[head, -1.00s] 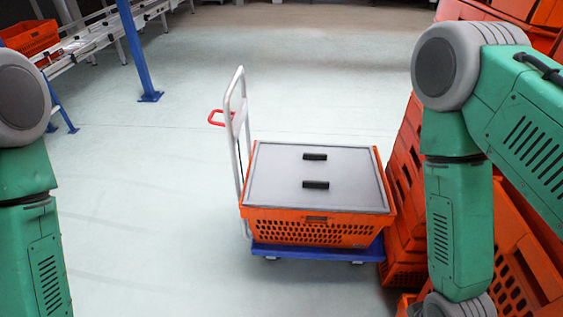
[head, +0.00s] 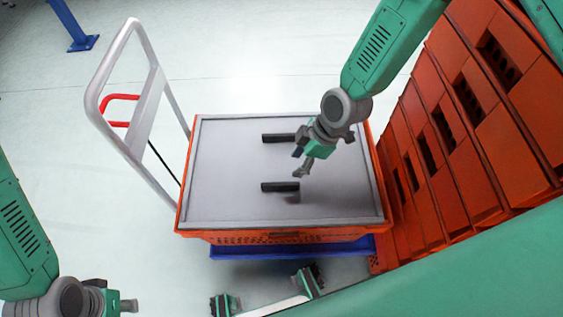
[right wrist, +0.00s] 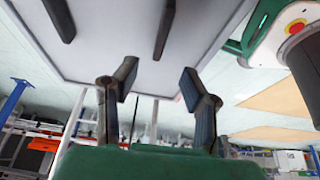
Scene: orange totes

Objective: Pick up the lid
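The lid (head: 232,165) is a flat grey panel with a raised rim and two black bar handles. It lies on top of the orange tote (head: 378,170). The far handle (head: 278,138) and the near handle (head: 280,187) run across its middle. My right gripper (head: 299,163) is over the lid, near the right ends of both handles. In the right wrist view its two dark fingers (right wrist: 160,90) are apart with nothing between them, and the lid (right wrist: 115,40) fills the top. My left gripper (head: 118,303) is at the lower left, away from the lid; its opening is unclear.
The tote sits on a blue trolley (head: 225,251) with a grey push handle (head: 112,72) and red bar at the left. Stacked orange totes (head: 470,150) form a wall close on the right.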

